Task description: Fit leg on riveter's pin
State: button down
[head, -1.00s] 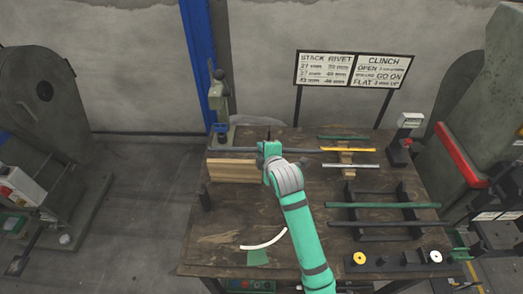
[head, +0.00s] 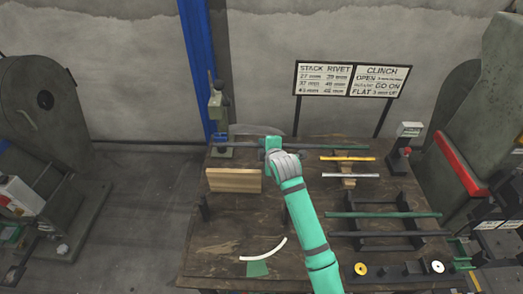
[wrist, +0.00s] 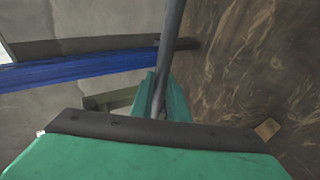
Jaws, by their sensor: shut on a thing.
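The riveter (head: 217,105) is the grey-green upright press at the back left corner of the table, beside a blue post. My gripper (head: 272,145) is above the back of the table, right of the riveter. It is shut on a long dark grey leg (head: 247,144), which lies roughly level and crosswise. The leg's left end reaches the riveter's lower part; I cannot tell whether it touches or sits on the pin, and the pin is too small to make out. In the wrist view the leg (wrist: 171,40) runs away from between the green fingers (wrist: 160,100).
A pale wooden block (head: 234,181) stands in front of the leg. Green, yellow and white bars (head: 347,159) lie to the right, with a dark rack (head: 380,230) nearer. A white curved strip (head: 264,252) lies at front. The table's front left is mostly clear.

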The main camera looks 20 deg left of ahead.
jog(key=w+a, duration=0.2)
jog(key=w, duration=0.6)
jog(key=shift+a, duration=0.35)
jog(key=shift+d+f, duration=0.1)
jog(key=shift+s+d, duration=0.1)
jog(key=shift+d, duration=0.05)
dwell(0.6)
jog(key=shift+a, duration=0.3)
jog(key=shift+w+d, duration=0.15)
jog(key=shift+w, duration=0.05)
dwell(0.8)
